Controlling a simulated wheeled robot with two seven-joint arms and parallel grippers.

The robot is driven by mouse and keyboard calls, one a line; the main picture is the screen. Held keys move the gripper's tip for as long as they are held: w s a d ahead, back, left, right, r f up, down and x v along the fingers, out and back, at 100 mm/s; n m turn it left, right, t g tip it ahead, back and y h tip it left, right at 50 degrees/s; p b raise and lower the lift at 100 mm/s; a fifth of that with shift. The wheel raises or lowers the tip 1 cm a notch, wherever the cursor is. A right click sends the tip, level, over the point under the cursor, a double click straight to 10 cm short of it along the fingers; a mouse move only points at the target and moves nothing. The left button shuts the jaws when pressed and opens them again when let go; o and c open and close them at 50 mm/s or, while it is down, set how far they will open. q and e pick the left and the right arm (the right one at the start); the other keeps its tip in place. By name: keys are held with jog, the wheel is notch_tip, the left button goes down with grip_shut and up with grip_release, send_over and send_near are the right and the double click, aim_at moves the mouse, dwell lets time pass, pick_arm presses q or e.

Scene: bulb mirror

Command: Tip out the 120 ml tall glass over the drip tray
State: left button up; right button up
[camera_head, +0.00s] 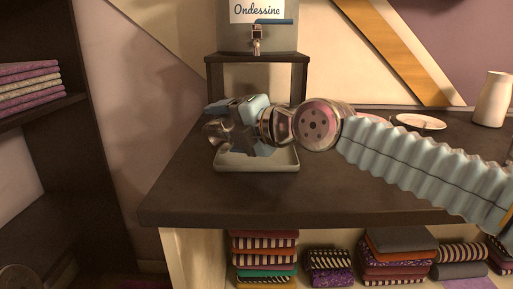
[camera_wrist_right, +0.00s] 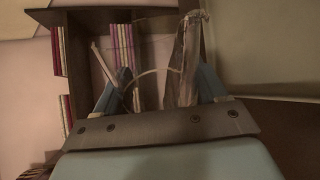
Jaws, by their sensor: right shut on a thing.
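My right gripper (camera_head: 238,124) reaches in from the right, above the drip tray (camera_head: 285,161). It is shut on the clear tall glass (camera_head: 214,130). The glass looks tilted well over, and the gripper hides much of it. In the right wrist view the glass (camera_wrist_right: 160,92) sits between the two blue fingers, its curved edge showing. I cannot make out any liquid in it. The drip tray is a pale shallow dish on the dark counter, partly covered by the gripper. My left gripper is not in view.
A dispenser (camera_head: 257,40) with a tap (camera_head: 257,46) stands on a dark stand (camera_head: 297,62) behind the tray. A saucer (camera_head: 420,121) and a white vase (camera_head: 493,99) are at the right. The counter front (camera_head: 240,200) is clear. Shelves with cloths (camera_head: 30,85) are at the left.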

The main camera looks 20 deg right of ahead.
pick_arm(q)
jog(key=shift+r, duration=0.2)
pick_arm(e)
jog(key=shift+w+d+m, duration=0.15)
jog(key=shift+d+m, duration=0.05)
jog(key=shift+m, duration=0.1)
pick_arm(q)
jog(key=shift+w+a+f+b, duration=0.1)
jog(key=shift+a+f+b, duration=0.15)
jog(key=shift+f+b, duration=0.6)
pick_arm(e)
jog(key=shift+w+f+m+y, duration=0.1)
jog(key=shift+f+m+y, duration=0.25)
jog(key=shift+m, duration=0.35)
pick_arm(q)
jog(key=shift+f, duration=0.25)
pick_arm(e)
jog(key=shift+w+d+r+m+g, duration=0.15)
jog(key=shift+r+m+g, duration=0.15)
jog(key=shift+m, duration=0.2)
